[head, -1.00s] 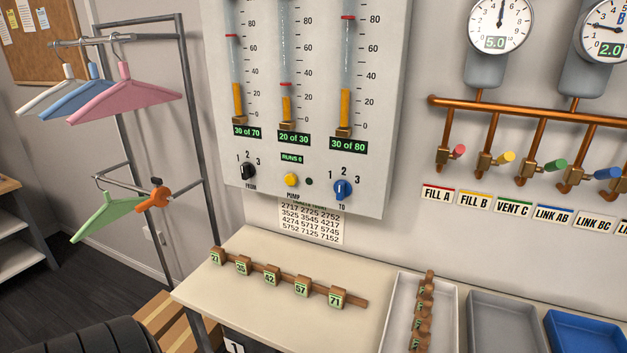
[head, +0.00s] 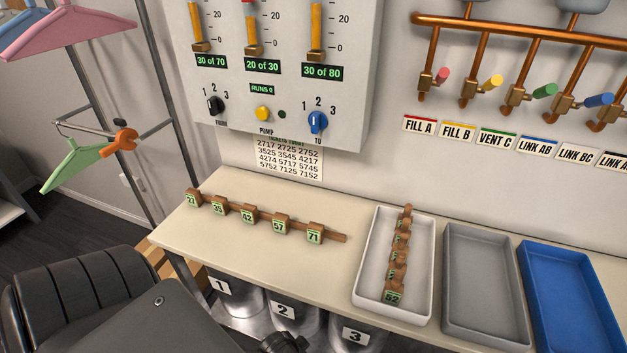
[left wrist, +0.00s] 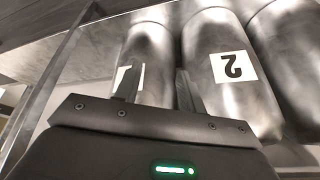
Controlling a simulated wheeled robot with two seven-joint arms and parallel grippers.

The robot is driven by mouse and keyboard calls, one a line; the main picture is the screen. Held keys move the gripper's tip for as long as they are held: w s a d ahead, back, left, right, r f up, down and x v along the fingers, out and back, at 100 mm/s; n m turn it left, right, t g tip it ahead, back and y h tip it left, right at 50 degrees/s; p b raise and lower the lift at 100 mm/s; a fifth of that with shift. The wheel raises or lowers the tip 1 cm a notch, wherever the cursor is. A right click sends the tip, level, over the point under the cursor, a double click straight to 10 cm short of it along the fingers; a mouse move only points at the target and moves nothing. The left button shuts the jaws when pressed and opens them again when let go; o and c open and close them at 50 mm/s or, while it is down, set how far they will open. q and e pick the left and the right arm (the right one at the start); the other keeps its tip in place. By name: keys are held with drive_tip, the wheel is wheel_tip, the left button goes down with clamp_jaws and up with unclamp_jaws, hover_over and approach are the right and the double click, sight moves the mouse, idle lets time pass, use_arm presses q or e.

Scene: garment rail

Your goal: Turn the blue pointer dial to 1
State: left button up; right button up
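The blue pointer dial (head: 317,122) is on the lower right of the grey wall panel (head: 350,75), marked TO, with 1, 2 and 3 around its top. Its pointer appears to point up, near the 2. My left gripper shows in the left wrist view (left wrist: 158,88) with its two fingers apart and nothing between them. It faces metal canisters, one labelled 2 (left wrist: 233,67), and is well away from the dial. In the head view my dark left arm fills the lower left; its fingers are not clearly seen. My right gripper is not in view.
A black dial (head: 215,106) and a yellow button (head: 263,114) are left of the blue dial. Below, the table (head: 200,235) holds a rack of numbered tags (head: 282,224), a white tray (head: 423,270), a grey tray (head: 484,280) and a blue tray (head: 570,290). Hangers hang at left.

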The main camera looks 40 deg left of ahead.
sight(314, 119)
use_arm(q)
wheel_tip(314, 119, up, 20)
drive_tip(key=w+t+b, duration=0.1)
drive_tip(key=w+t, duration=0.1)
drive_tip(key=w+a+r+n+t+y, duration=0.2)
drive_tip(key=w+a+r+t, duration=0.6)
drive_tip(key=w+r, duration=0.5)
drive_tip(key=w+a+r+n+t+y, duration=0.2)
drive_tip(key=a+r+t+y, duration=0.15)
drive_tip(key=r, duration=0.55)
drive_tip(key=w+a+r+n+t+y, duration=0.1)
drive_tip(key=w+a+r+t+y, duration=0.15)
drive_tip(key=a+r, duration=0.45)
drive_tip(key=shift+h, duration=0.4)
drive_tip(key=w+r+p, duration=0.1)
drive_tip(key=w, duration=0.1)
drive_tip(key=w+r+p, duration=0.1)
drive_tip(key=w+r, duration=0.1)
drive_tip(key=w, duration=0.1)
drive_tip(key=w+r+p, duration=0.1)
drive_tip(key=w+r, duration=0.1)
drive_tip(key=shift+w+a, duration=0.15)
drive_tip(key=shift+w, duration=0.1)
drive_tip(key=shift+x, duration=0.8)
drive_tip(key=shift+f, duration=0.1)
clamp_jaws()
